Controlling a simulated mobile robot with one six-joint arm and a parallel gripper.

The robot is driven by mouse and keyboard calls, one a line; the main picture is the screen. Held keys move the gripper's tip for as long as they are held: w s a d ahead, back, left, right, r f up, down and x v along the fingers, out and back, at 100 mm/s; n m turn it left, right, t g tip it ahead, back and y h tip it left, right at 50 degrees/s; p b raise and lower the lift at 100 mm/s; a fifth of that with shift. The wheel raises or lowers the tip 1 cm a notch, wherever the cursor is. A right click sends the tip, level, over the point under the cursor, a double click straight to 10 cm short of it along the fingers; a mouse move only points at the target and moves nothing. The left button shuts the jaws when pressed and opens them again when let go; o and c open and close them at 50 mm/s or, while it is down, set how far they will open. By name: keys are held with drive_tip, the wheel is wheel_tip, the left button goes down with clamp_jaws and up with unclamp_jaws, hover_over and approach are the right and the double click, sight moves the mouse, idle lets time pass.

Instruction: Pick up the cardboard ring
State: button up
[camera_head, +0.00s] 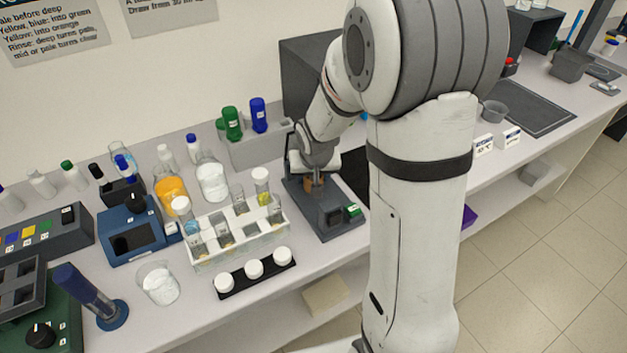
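My gripper (316,176) points down over a dark grey device (340,226) on the bench, in the middle of the head view. A small brown piece (310,184), which looks like the cardboard ring, shows at the fingertips, low over the device. My gripper and wrist cover most of it. I cannot tell whether the fingers are closed on it or only around or beside it.
A grey holder with green and blue bottles (262,147) stands close behind.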

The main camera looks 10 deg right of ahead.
drive_tip(key=c, duration=0.6)
drive_tip(key=shift+r, duration=0.1)
